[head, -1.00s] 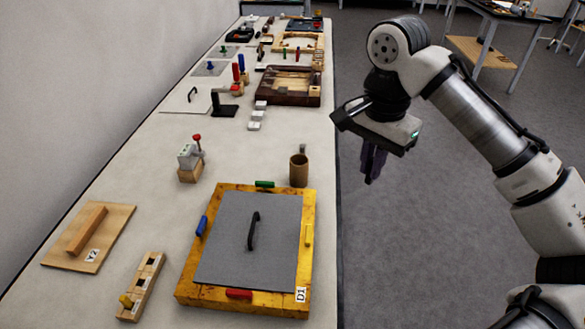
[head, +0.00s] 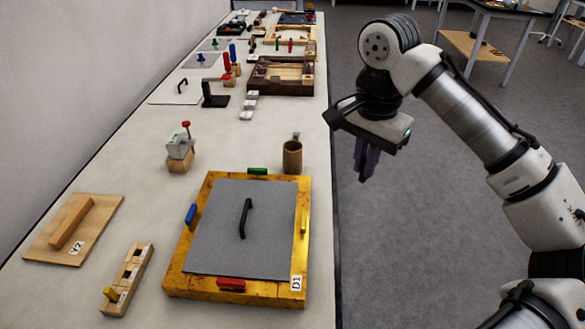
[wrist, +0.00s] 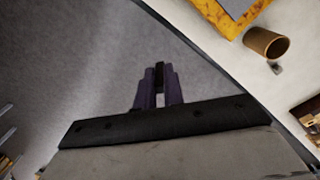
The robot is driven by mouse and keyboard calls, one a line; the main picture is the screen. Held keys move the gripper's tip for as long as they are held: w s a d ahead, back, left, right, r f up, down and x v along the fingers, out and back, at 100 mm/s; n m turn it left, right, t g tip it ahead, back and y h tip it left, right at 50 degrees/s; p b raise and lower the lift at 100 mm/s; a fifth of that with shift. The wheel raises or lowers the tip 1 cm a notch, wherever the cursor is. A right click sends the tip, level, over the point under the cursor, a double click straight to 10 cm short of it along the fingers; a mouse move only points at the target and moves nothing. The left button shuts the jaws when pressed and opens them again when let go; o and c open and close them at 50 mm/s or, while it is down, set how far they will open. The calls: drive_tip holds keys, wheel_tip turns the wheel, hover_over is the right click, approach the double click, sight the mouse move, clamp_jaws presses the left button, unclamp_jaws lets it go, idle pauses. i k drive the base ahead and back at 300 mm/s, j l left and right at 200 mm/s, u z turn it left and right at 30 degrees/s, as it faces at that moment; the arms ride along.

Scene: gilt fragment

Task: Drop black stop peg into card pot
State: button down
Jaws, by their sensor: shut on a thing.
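The card pot (head: 292,158) is a brown, open-topped cylinder standing upright on the bench near its right edge, just behind the yellow-framed board. It also shows at the upper right of the wrist view (wrist: 262,43). My gripper (head: 366,172) is to the right of the pot, beyond the bench edge and over the floor, with its dark purple fingers pointing down. In the wrist view my gripper (wrist: 159,95) is shut on the black stop peg (wrist: 159,72), a small dark piece showing between the fingertips. The fingers hide most of the peg.
A yellow-framed board (head: 235,285) with a grey panel and black handle lies in front of the pot. A small grey piece (head: 296,136) is behind the pot. A red-knobbed block (head: 180,150) stands to the left. Bare bench lies between them.

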sight(294, 171)
drive_tip(key=k, duration=0.45)
drive_tip(key=k+u, duration=0.1)
drive_tip(key=u, duration=0.3)
drive_tip(key=k+u, duration=0.1)
drive_tip(key=u, duration=0.35)
drive_tip(key=l+u, duration=0.15)
drive_tip(key=u, duration=0.2)
drive_tip(key=l+u, duration=0.2)
drive_tip(key=u, duration=0.2)
drive_tip(key=l, duration=2.5)
